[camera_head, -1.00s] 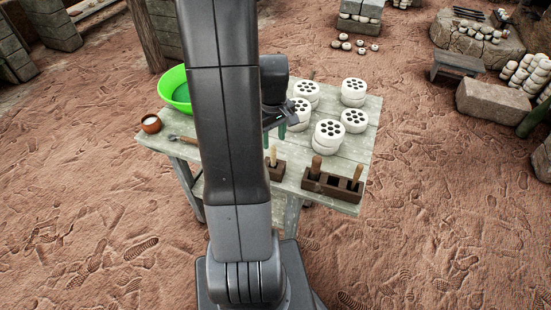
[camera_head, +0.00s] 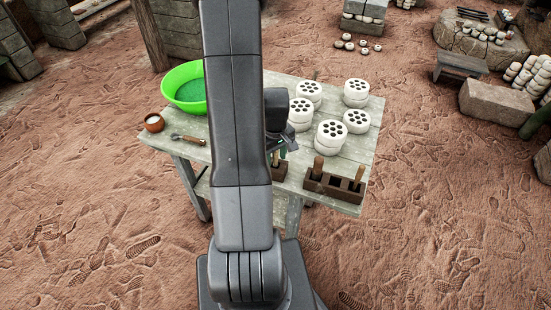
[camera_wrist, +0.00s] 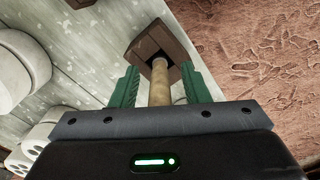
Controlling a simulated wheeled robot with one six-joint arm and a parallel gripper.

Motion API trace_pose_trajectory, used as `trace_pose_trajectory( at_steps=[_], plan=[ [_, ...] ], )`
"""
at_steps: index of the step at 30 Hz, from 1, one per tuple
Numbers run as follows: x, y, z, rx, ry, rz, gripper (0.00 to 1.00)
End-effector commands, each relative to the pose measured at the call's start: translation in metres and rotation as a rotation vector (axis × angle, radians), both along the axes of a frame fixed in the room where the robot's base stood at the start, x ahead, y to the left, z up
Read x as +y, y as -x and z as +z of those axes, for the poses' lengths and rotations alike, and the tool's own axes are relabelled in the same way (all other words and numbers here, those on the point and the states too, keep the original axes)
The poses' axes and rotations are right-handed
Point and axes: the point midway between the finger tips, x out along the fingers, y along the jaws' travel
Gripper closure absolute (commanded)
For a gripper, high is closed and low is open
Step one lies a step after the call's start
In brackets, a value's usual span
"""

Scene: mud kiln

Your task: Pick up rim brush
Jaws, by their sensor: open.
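A pale wooden handle, which I take to be the rim brush (camera_wrist: 160,88), stands in the hole of a small dark wooden block (camera_wrist: 143,38). The brush's lower end is hidden inside the block. In the wrist view my gripper (camera_wrist: 158,70) is open, with one green finger on each side of the handle. Whether either finger touches it I cannot tell. In the head view my gripper (camera_head: 283,152) is over the small block (camera_head: 279,173) near the table's front edge, and hides most of the handle.
On the table (camera_head: 225,162) a longer wooden holder (camera_head: 335,187) with two upright handles stands to the right. Several white perforated discs (camera_head: 330,135) stand behind. A green basin (camera_head: 184,88), a small bowl (camera_head: 154,122) and a metal-ended tool (camera_head: 188,139) are at the left.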

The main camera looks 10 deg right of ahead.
Motion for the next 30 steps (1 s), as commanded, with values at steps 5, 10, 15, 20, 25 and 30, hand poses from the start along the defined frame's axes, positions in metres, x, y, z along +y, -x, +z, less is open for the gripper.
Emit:
trace_pose_trajectory(
  at_steps=[5,10,15,20,25,30],
  plan=[
    [0.000,0.000,0.000,0.000,0.000,0.000,0.62],
    [0.000,0.000,0.000,0.000,0.000,0.000,0.95],
    [0.000,0.000,0.000,0.000,0.000,0.000,1.00],
    [0.000,0.000,0.002,0.000,0.000,0.000,1.00],
    [0.000,-0.001,0.016,-0.004,0.001,0.000,1.00],
    [0.000,-0.001,0.045,-0.006,0.001,0.000,1.00]
  ],
)
